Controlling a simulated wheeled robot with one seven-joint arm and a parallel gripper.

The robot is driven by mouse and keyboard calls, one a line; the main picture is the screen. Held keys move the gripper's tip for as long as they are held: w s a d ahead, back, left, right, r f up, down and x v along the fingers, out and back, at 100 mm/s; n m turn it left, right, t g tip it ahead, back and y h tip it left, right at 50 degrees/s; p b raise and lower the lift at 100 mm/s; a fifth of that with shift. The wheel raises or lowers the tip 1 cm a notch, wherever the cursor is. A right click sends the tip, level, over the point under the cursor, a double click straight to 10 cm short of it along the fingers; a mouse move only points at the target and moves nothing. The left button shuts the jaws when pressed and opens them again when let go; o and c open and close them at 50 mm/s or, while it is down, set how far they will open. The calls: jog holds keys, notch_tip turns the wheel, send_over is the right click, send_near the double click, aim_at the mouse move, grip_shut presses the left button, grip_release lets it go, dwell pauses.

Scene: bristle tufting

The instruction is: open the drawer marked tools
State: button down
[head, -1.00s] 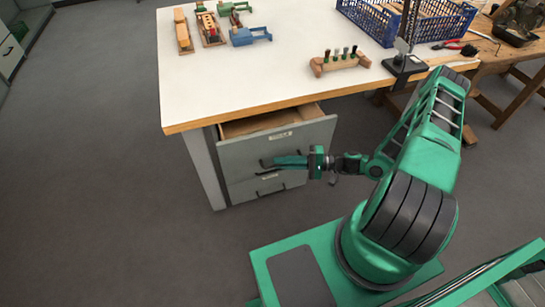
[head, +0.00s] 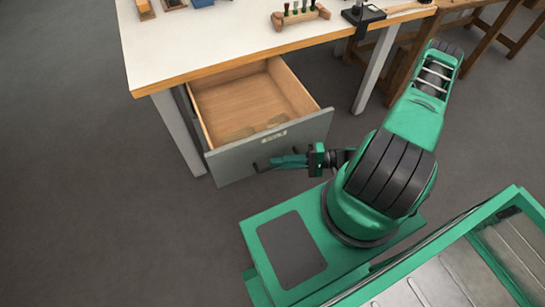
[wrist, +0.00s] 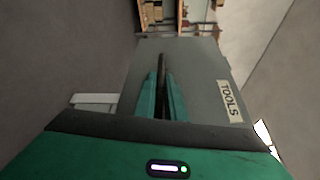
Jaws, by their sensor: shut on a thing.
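The tools drawer (head: 245,155) has a grey front and a pale wooden inside, and it stands well out from under the bench. In the wrist view its front (wrist: 205,75) carries a label (wrist: 229,101) reading TOOLS. My gripper (head: 275,164) is at the drawer front, with its green fingers shut on the dark handle. In the wrist view the handle (wrist: 162,72) lies between the two fingers. The lower drawer is hidden behind the open one.
The white-topped workbench (head: 210,45) is above and behind the drawer. Its grey legs (head: 378,70) stand at either side. A wooden rack (head: 298,15) is on the top. The grey floor (head: 90,220) at left is clear.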

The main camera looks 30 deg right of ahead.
jog(key=shift+s+d+f, duration=0.1)
jog(key=shift+s+d, duration=0.05)
jog(key=shift+s, duration=0.4)
jog(key=c, duration=1.8)
grip_release()
jog(key=shift+a, duration=0.2)
